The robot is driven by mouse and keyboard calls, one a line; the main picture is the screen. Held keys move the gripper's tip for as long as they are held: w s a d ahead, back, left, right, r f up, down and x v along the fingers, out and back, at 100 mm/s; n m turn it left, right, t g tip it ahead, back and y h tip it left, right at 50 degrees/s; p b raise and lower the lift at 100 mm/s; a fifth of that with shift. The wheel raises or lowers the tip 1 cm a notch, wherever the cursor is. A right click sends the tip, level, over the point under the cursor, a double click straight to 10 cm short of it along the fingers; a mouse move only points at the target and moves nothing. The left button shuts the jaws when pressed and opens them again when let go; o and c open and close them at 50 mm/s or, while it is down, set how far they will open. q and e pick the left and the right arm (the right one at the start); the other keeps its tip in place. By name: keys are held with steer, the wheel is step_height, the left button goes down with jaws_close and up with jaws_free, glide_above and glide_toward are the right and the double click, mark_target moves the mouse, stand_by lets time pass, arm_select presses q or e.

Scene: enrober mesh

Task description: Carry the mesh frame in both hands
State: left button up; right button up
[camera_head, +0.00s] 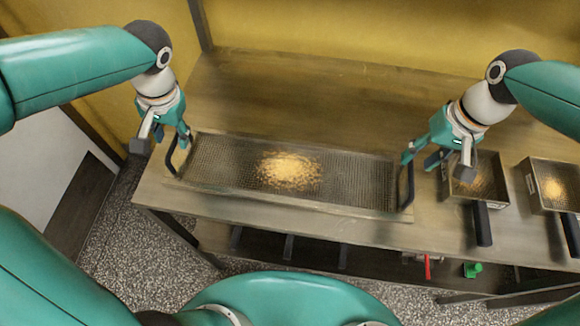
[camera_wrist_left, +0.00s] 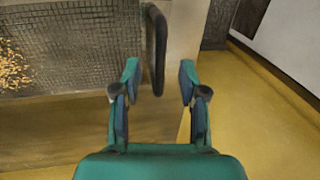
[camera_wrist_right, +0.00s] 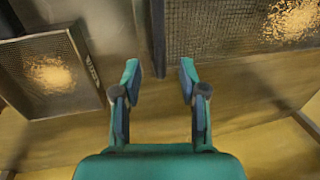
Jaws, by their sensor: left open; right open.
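The mesh frame (camera_head: 225,172) lies flat on the table, a long rectangular wire mesh with a heap of golden crumbs (camera_head: 290,171) near its middle. It has a dark upright handle at each end. My left gripper (camera_head: 168,140) is open at the left handle (camera_head: 172,158); in the left wrist view this handle (camera_wrist_left: 156,50) stands between the spread fingers, just ahead of their tips. My right gripper (camera_head: 420,160) is open at the right handle (camera_head: 406,186). In the right wrist view that handle (camera_wrist_right: 158,40) is also between and ahead of the open fingertips.
Two small square pans with crumbs and dark handles, a nearer pan (camera_head: 477,190) and a farther-right pan (camera_head: 556,188), sit to the right of the frame. The table (camera_head: 300,90) is bare behind the frame. A lower shelf holds a green item (camera_head: 472,270) and a red item (camera_head: 427,267).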

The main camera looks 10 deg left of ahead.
mark_target(173, 144)
arm_select(q)
steer(key=shift+a+f, duration=0.2)
steer(key=shift+f, duration=0.85)
steer(key=shift+a+f, duration=0.2)
steer(key=shift+f, duration=0.8)
arm_select(e)
steer(key=shift+a+f, duration=0.2)
steer(key=shift+f, duration=0.8)
steer(key=shift+a+f, duration=0.2)
steer(key=shift+f, duration=0.8)
arm_select(q)
jaws_close()
arm_select(e)
jaws_close()
arm_select(q)
steer(key=shift+r, duration=0.1)
arm_select(e)
steer(key=shift+r, duration=0.1)
